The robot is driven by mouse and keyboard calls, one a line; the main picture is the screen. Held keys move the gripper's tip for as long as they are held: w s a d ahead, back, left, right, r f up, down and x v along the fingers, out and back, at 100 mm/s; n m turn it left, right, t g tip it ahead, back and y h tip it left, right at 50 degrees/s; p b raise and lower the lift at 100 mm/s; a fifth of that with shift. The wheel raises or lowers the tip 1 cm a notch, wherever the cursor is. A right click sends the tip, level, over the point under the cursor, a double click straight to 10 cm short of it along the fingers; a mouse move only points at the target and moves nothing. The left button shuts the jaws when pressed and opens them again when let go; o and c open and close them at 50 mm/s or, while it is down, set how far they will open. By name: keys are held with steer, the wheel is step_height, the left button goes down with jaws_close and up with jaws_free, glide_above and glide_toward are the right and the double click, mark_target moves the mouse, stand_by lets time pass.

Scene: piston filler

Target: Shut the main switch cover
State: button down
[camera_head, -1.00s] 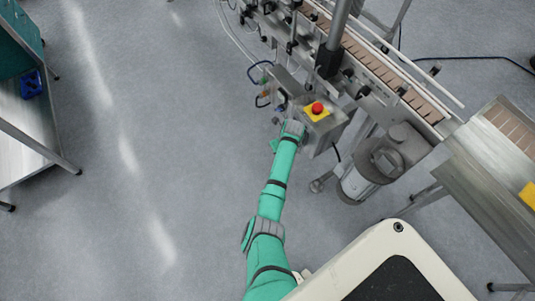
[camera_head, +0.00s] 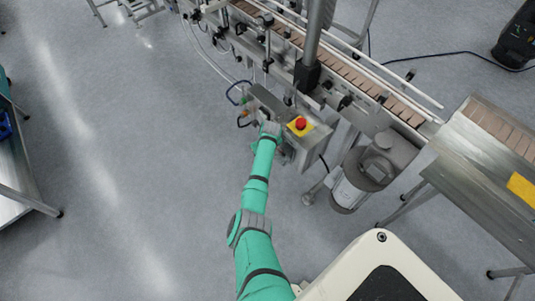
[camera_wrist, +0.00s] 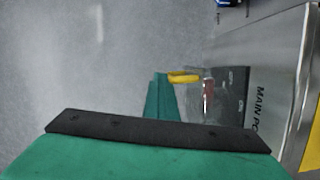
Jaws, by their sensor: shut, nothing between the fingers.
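The main switch shows in the wrist view as a dark plate (camera_wrist: 233,88) beside a label reading "MAIN PO…" (camera_wrist: 258,105), with a small red part (camera_wrist: 209,88) on it. A clear cover (camera_wrist: 196,104) stands out to the left of the plate and seems open. A yellow piece (camera_wrist: 184,77) is at its upper left edge. My gripper (camera_wrist: 160,80) is shut and empty, just left of the cover; I cannot tell whether they touch. In the head view my gripper (camera_head: 268,130) is at the control box's left side, and the switch is hidden.
The control box (camera_head: 309,150) carries a red emergency button (camera_head: 301,123) on a yellow plate. Hoses and fittings lie behind it, along the conveyor (camera_head: 365,80). A motor (camera_head: 372,172) stands to the right. The floor to the left is open.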

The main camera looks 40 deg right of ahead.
steer(key=shift+s+d, duration=0.25)
steer(key=shift+d, duration=0.15)
steer(key=s+a+r, duration=0.3)
steer(key=a+r, duration=0.2)
steer(key=r, duration=0.4)
steer(key=shift+a+r, duration=0.4)
steer(key=shift+s+f, duration=0.1)
steer(key=shift+s, duration=0.05)
